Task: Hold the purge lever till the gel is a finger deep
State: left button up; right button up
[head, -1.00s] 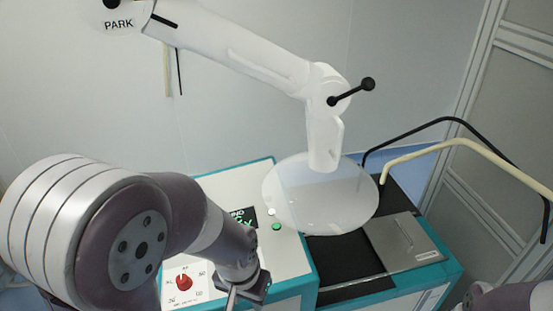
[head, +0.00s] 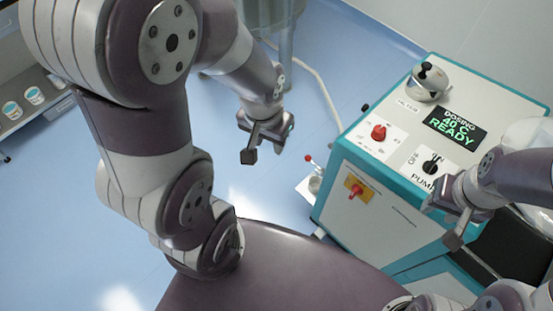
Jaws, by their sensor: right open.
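A small red-tipped lever (head: 309,159) stands at the lower left side of the teal and white machine, possibly the purge lever. A small metal cup or fitting (head: 316,184) sits just below it, over a pale plate or sheet. Any gel in it is too small to make out. My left gripper (head: 267,141) hangs in the air to the left of the lever, apart from it, fingers spread and empty. My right gripper (head: 465,226) is open and empty, over the machine's front edge near the pump knob (head: 431,166).
The machine's top (head: 465,95) carries a red knob (head: 379,132), a display (head: 455,126) reading "DOSING 40 C READY" and a metal filter housing (head: 429,82). A red and yellow switch (head: 355,188) is on its front. Shelved tubs (head: 33,95) stand far left.

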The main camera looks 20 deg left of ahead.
aim_at(308, 158)
jog(key=u, duration=0.45)
jog(key=k, duration=0.65)
jog(key=z, duration=2.1)
jog(key=j, duration=0.9)
jog(key=k+j, duration=0.1)
jog(key=j, duration=0.8)
jog(key=j+z, duration=0.1)
jog(key=j, duration=0.8)
